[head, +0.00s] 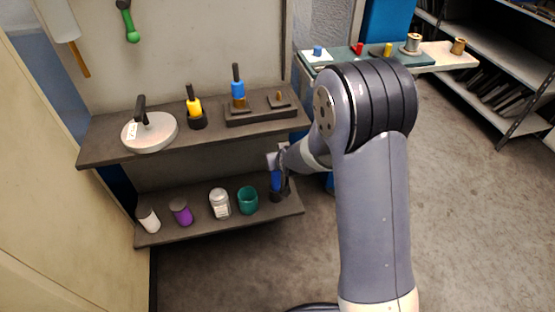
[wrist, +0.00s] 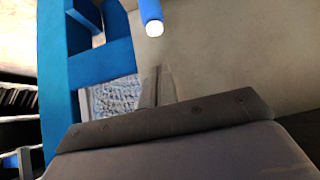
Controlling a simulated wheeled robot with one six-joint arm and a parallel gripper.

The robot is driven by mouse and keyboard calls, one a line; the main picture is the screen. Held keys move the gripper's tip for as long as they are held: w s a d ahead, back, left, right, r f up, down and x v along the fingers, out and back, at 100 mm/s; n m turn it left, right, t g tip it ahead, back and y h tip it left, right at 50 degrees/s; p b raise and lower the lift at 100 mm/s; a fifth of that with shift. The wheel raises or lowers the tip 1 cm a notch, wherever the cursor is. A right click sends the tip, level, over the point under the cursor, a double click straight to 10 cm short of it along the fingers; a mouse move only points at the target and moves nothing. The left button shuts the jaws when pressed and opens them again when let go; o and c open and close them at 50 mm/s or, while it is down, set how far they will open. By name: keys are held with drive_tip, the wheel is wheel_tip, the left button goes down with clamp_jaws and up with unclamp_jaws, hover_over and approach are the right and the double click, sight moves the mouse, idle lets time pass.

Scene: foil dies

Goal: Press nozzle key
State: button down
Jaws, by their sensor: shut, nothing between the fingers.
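No label that reads as a nozzle key shows, so I cannot tell which thing it is. Small blue (head: 318,51), red (head: 358,48) and yellow (head: 388,49) pieces stand on the teal bench top at the back right. On the upper shelf stand a yellow-and-black tool (head: 194,107) and a blue-and-black tool (head: 238,88). My gripper (wrist: 158,84) is shut and empty in the wrist view. In the head view my wrist is near the lower shelf's right end, beside a blue-handled tool (head: 277,181); my fingertips are not clear there. A blue rod with a pale end (wrist: 152,17) shows ahead of my gripper.
The upper shelf (head: 100,149) also holds a labelled grey disc (head: 150,133) with a black handle. The lower shelf (head: 190,232) holds a white jar (head: 220,203), a teal cup (head: 248,200) and other containers. Two spools (head: 413,43) stand on the bench. The floor at right is clear.

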drive_tip(key=shift+p+v, duration=0.35)
drive_tip(key=shift+v, duration=2.4)
drive_tip(key=shift+w+r, duration=0.1)
drive_tip(key=shift+w, duration=0.05)
